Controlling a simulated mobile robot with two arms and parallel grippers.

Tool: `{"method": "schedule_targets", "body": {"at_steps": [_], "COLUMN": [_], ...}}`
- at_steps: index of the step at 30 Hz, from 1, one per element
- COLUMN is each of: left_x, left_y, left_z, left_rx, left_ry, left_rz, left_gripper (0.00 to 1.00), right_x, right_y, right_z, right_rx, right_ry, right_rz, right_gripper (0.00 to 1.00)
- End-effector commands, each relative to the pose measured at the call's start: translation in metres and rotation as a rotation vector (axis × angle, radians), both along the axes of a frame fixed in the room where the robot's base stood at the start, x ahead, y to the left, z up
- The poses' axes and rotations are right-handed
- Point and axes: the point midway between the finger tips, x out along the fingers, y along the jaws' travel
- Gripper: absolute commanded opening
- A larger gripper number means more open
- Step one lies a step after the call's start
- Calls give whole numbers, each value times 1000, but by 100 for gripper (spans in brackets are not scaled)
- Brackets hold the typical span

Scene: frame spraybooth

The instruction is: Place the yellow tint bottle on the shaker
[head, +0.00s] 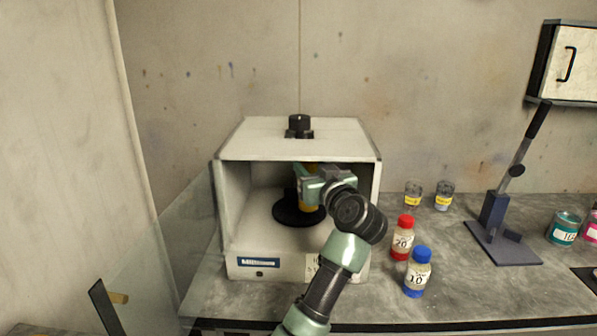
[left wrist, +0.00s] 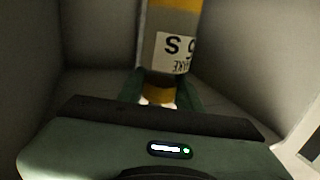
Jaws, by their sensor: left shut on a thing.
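The shaker (head: 300,138) is a white box with an open front and a round black plate (head: 288,213) inside. My left gripper (head: 309,182) reaches into it and is shut on the yellow tint bottle (head: 308,207). In the left wrist view, the bottle (left wrist: 172,22) shows a yellow band and a white label, and the fingers (left wrist: 160,92) close around its cap end. The bottle is upright over the black plate. I cannot tell whether its base touches the plate. The gripper hides part of the bottle. My right gripper is not in view.
The shaker's glass door (head: 150,245) stands open at the left. A red-capped bottle (head: 402,240) and a blue-capped bottle (head: 417,275) stand right of the shaker. A lever press (head: 497,225) and a teal can (head: 564,228) are farther right.

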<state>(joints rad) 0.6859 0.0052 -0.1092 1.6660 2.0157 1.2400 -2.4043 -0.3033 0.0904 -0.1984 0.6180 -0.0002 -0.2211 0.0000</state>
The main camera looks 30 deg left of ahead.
Motion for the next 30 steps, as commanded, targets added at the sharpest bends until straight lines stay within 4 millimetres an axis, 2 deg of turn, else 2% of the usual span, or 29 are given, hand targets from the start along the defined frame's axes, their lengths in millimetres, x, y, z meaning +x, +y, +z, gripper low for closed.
{"method": "schedule_targets", "body": {"at_steps": [1,3,9,14,21,30], "left_x": [8,18,36,39,38,38], "left_y": [13,27,51,54,53,53], "left_z": [3,2,2,-5,-34,-35], "left_rx": [4,3,1,0,2,1], "left_ry": [0,-1,-2,0,0,-2], "left_rz": [3,3,1,-1,-1,-1], "left_gripper": [0,0,0,0,0,0], "right_x": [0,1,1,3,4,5], "right_y": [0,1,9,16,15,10], "right_z": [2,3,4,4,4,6], "right_rx": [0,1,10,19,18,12], "right_ry": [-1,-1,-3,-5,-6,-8], "right_rz": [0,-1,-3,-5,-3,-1], "right_gripper": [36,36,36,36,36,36]}}
